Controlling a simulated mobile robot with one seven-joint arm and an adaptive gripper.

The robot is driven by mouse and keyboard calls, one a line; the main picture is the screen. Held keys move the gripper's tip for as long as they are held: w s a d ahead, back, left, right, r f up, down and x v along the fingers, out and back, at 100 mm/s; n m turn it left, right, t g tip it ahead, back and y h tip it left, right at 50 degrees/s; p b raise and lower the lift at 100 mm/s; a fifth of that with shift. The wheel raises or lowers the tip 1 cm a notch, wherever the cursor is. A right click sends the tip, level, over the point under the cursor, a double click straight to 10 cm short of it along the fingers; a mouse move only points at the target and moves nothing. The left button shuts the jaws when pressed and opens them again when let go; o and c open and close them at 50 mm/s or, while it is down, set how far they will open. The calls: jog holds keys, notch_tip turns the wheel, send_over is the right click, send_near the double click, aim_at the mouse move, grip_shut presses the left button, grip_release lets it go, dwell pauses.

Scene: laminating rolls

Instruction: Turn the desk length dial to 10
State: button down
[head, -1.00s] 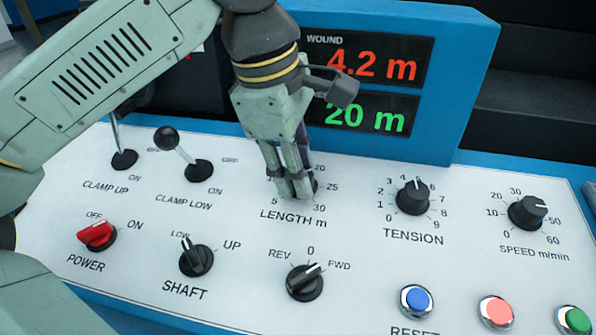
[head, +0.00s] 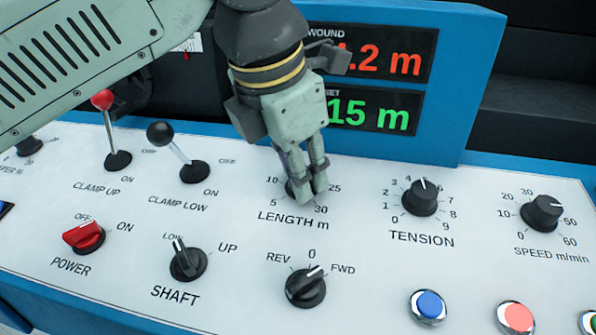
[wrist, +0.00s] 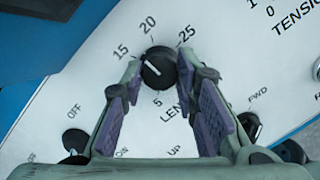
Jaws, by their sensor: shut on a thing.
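The length dial (wrist: 158,67) is a black round knob with a white pointer line, ringed by numbers, on the white desk panel. In the wrist view its line points toward the 15 side. In the head view the dial is mostly hidden behind the fingers. My gripper (head: 308,190) reaches down onto it from above, and its purple-padded fingers (wrist: 150,88) stand on either side of the knob, shut on it. The green set display (head: 372,115) reads 15 m. The red wound display (head: 388,58) is partly covered by my gripper and ends in .2 m.
The tension dial (head: 420,197) and speed dial (head: 541,212) are to the right. The clamp levers (head: 172,145) stand up to the left. The power (head: 84,236), shaft (head: 187,260) and REV/FWD (head: 306,287) switches are in front, with push buttons at lower right.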

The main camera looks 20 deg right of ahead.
jog(key=n, duration=0.3)
jog(key=shift+n+t, duration=0.3)
jog(key=shift+n, duration=0.1)
jog(key=n, duration=0.3)
jog(key=shift+s+d+r+n+y, duration=0.1)
jog(key=shift+n+y, duration=0.2)
jog(key=shift+y, duration=0.1)
jog(key=n+p, duration=0.1)
jog(key=n, duration=0.3)
jog(key=shift+d+n+t+y, duration=0.1)
jog(key=shift+n+t+y, duration=0.2)
jog(key=shift+t, duration=0.1)
jog(key=shift+n+y+p, duration=0.3)
jog(key=shift+n+p, duration=0.35)
jog(key=shift+n, duration=1.15)
jog(key=c, duration=1.2)
grip_release()
jog(key=shift+c, duration=0.2)
